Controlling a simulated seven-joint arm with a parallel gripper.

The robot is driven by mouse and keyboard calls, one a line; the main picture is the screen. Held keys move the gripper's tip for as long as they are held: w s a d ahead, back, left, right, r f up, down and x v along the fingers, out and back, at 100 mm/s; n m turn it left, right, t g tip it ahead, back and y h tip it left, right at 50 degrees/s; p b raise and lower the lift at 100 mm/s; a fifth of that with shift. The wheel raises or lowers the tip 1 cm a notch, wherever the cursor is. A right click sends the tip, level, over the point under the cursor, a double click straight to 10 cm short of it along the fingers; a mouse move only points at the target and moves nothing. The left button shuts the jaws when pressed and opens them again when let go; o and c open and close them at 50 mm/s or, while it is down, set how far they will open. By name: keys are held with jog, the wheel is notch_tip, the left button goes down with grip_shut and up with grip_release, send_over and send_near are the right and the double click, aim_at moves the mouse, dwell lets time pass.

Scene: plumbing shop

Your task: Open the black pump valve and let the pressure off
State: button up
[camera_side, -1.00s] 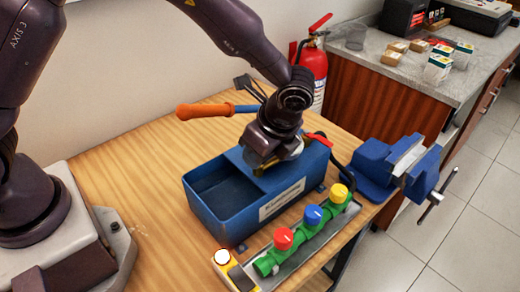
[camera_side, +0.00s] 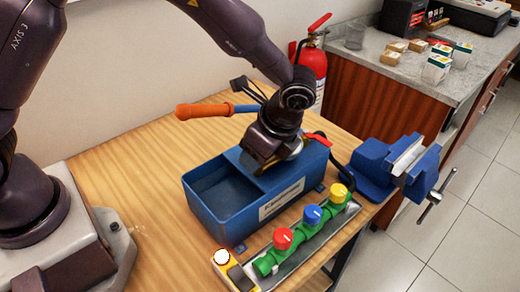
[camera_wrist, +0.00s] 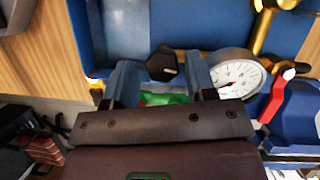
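The blue test pump (camera_side: 215,222) stands on the wooden bench, with an open tank at its left end and an orange-tipped lever (camera_side: 203,110) behind. My gripper (camera_side: 262,168) is low over the pump's top and hides the valve in the side view. In the wrist view the black valve knob (camera_wrist: 163,63) shows between the two fingertips of my gripper (camera_wrist: 160,78). The fingers are apart, with a visible gap on each side of the knob. A round white pressure gauge (camera_wrist: 236,78) sits just right of the right finger; its reading is too small to tell.
A red lever (camera_wrist: 278,92) and brass fitting (camera_wrist: 264,25) are close to the gauge. A green manifold with red, blue and yellow knobs (camera_side: 312,214) lies in front of the pump. A blue vise (camera_side: 372,165) stands at right. The bench left of the pump is clear.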

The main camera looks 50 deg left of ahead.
jog(key=shift+w+a, duration=0.15)
jog(key=shift+w, duration=0.05)
